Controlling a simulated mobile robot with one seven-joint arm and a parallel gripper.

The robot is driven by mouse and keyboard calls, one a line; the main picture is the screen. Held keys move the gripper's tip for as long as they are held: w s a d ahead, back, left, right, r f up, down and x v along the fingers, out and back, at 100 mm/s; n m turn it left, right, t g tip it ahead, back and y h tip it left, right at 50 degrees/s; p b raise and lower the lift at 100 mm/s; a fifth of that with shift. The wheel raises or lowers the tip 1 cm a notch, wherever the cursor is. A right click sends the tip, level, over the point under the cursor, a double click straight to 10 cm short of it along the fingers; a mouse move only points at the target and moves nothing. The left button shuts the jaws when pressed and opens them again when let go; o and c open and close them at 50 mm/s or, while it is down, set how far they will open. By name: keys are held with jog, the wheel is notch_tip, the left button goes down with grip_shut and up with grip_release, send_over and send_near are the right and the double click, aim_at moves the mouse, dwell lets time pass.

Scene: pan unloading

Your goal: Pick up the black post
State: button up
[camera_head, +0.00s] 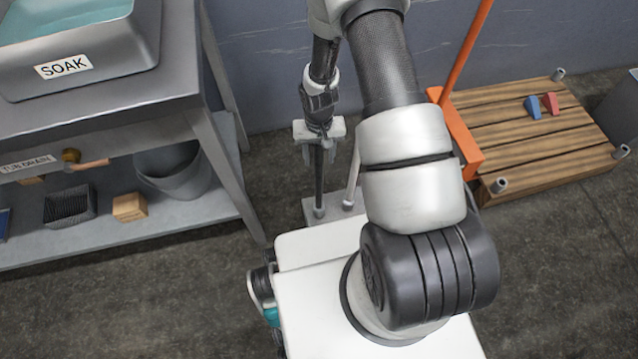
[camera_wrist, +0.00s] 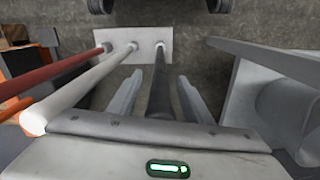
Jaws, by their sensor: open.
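The black post (camera_wrist: 158,88) stands upright on a light grey base plate (camera_wrist: 140,38) in the wrist view. My gripper (camera_wrist: 161,78) is open, with one finger on each side of the post and visible gaps between. The upper end of the post is hidden by my gripper's body. In the head view, my gripper (camera_head: 319,150) is above the base plate (camera_head: 335,213), and the lower part of the black post (camera_head: 319,185) shows below it. A white post (camera_wrist: 85,84) and a red post (camera_wrist: 50,73) rise from the same plate to the left.
A grey bench (camera_head: 205,125) with a lower shelf stands at the left, holding the SOAK basin (camera_head: 110,65). A wooden pallet (camera_head: 540,135) lies at the right behind an orange bracket and pole (camera_head: 466,50). Bare floor lies between the bench and plate.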

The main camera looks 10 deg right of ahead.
grip_shut()
